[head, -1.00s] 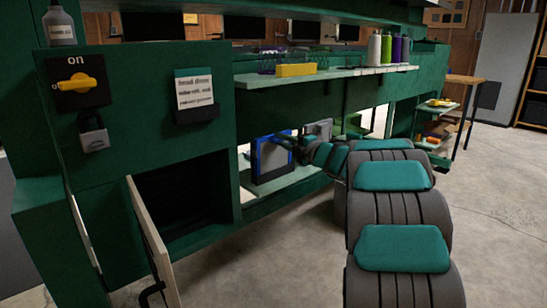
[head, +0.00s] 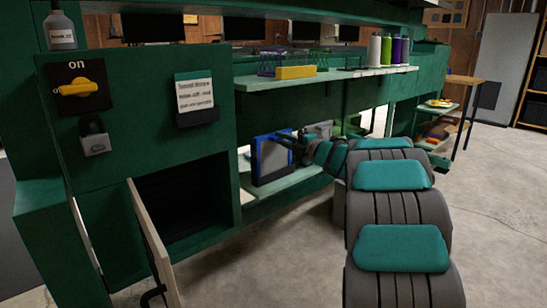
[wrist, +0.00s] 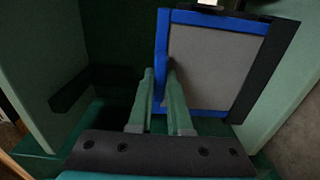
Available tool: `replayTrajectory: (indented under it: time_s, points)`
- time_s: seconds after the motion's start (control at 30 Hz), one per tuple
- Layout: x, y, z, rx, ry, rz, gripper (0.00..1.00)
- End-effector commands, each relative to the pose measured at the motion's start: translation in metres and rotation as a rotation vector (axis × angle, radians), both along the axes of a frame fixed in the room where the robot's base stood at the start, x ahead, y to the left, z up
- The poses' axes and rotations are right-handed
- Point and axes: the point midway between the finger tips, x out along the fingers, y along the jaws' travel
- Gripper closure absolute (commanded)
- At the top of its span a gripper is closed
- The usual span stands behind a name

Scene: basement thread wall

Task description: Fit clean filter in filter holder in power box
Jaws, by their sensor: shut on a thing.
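A filter (head: 272,160) with a blue frame and a plain grey panel stands upright on the lower shelf area in the head view. It also shows large in the wrist view (wrist: 212,62). My gripper (head: 296,142) is shut on the near edge of its blue frame. In the wrist view my two green fingers (wrist: 162,92) lie either side of that edge. The green power box (head: 135,120) has a door (head: 152,240) that stands open on a dark interior (head: 185,205). I cannot make out the filter holder in the dark.
A yellow switch handle (head: 78,89) marked "on", a padlock (head: 94,138) and a note (head: 195,93) are on the box's front. A pale upper shelf (head: 300,78) with a yellow block (head: 296,72) overhangs the filter. The concrete floor at right is clear.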

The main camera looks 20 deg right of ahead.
Motion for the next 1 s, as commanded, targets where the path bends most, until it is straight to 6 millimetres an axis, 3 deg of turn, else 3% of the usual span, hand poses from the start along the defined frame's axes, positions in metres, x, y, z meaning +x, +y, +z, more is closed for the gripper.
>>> replayTrajectory:
  time_s: [0.63, 1.0]
  points:
    - [0.000, 0.000, 0.032, 0.000, -0.001, -0.001, 1.00]
    - [0.000, 0.000, 0.033, 0.001, -0.001, 0.000, 1.00]
